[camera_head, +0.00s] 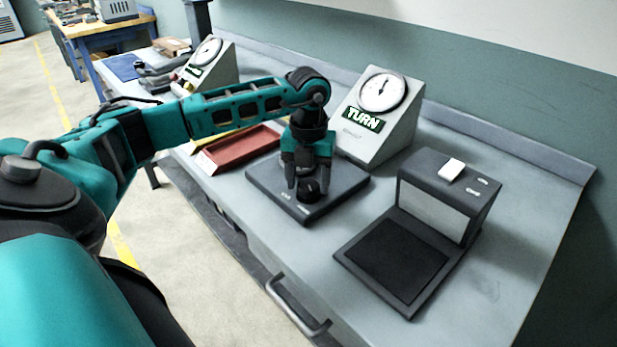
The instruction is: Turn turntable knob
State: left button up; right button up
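A small black knob (308,191) stands on the front part of a dark flat turntable base (343,197) on the grey workbench. My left gripper (308,188) points straight down over this base. Its two dark fingers are apart, one on each side of the knob. I cannot tell whether the fingers touch the knob. The rest of the base behind is partly hidden by the gripper. My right gripper is not in view.
Behind the base stands a grey dial box (382,125) with a green TURN label. A black device (447,197) with a flat front plate is to the right. A red tray (240,149) lies to the left. The bench (500,290) is clear at front right.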

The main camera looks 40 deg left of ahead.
pick_arm(q)
jog(key=c, duration=0.8)
jog(key=shift+m, duration=0.4)
jog(key=m, duration=0.4)
jog(key=shift+m+b, duration=0.3)
jog(key=shift+b, duration=0.05)
jog(key=m, duration=0.5)
jog(key=shift+b, duration=0.3)
jog(key=m, duration=0.4)
jog(key=m+b, duration=0.1)
jog(key=m, duration=0.2)
jog(key=shift+d+m, duration=0.1)
jog(key=shift+m, duration=0.3)
jog(key=m+b, duration=0.1)
jog(key=m, duration=0.5)
jog(key=shift+r+m, duration=0.1)
jog(key=shift+m, duration=0.3)
